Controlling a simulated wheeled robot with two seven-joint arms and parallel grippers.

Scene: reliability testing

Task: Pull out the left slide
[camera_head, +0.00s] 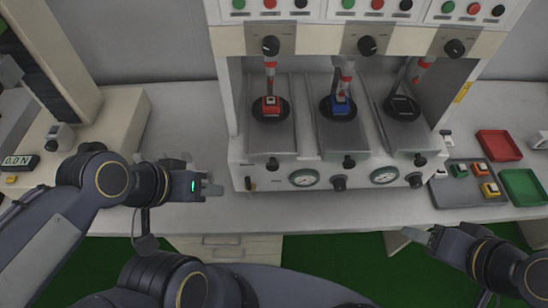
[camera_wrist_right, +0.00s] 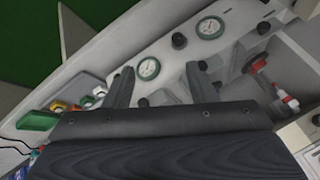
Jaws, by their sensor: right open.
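The left slide (camera_head: 284,138) is a grey plate in the left bay of the white test machine. It carries a red block (camera_head: 271,106) on a black round base and has a black knob (camera_head: 272,163) at its front edge. My left gripper (camera_head: 212,187) is left of the machine's front, apart from the knob; its finger gap does not show clearly. My right gripper (camera_head: 417,236) is near the table's front edge at the right, below the machine. In the right wrist view its fingers (camera_wrist_right: 158,82) are apart with nothing between them.
The middle slide (camera_head: 345,138) holds a blue block; the right slide (camera_head: 404,132) has a black base. Gauges (camera_head: 304,178) and knobs line the front panel. Red (camera_head: 499,144) and green (camera_head: 524,187) trays and a grey block tray stand at right. Table left of the machine is clear.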

